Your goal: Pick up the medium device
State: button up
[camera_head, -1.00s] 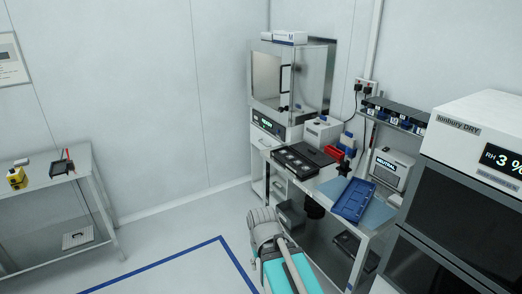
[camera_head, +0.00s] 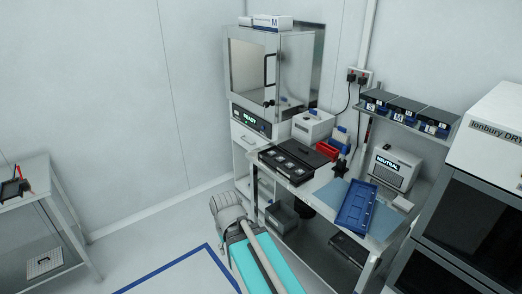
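I cannot tell which thing is the medium device. A black tray with several compartments (camera_head: 287,166) lies open on the bench, with small items in it too small to make out. Several dark bins with blue label tags stand on the wall shelf; the middle bin (camera_head: 403,108) has a tag that seems to read M. A white box marked M (camera_head: 272,22) lies on top of the metal test chamber (camera_head: 285,65). Part of my own arm shows at the bottom centre, in front of the bench. My gripper's fingers are not visible.
The bench (camera_head: 309,187) also holds a blue tray (camera_head: 355,206), a red bin (camera_head: 327,149), a white box (camera_head: 313,125) and a device reading NEUTRAL (camera_head: 396,167). A dry cabinet (camera_head: 480,190) stands at the right, a side table (camera_head: 22,195) at the left. Floor between is clear.

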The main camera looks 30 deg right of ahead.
aim_at(272, 153)
jog(key=z, duration=0.2)
jog(key=i, duration=0.8)
jog(key=z, duration=0.75)
jog(key=i, duration=0.55)
jog(key=z, duration=0.3)
jog(key=k, duration=0.9)
jog(key=z, duration=0.15)
jog(key=i, duration=0.8)
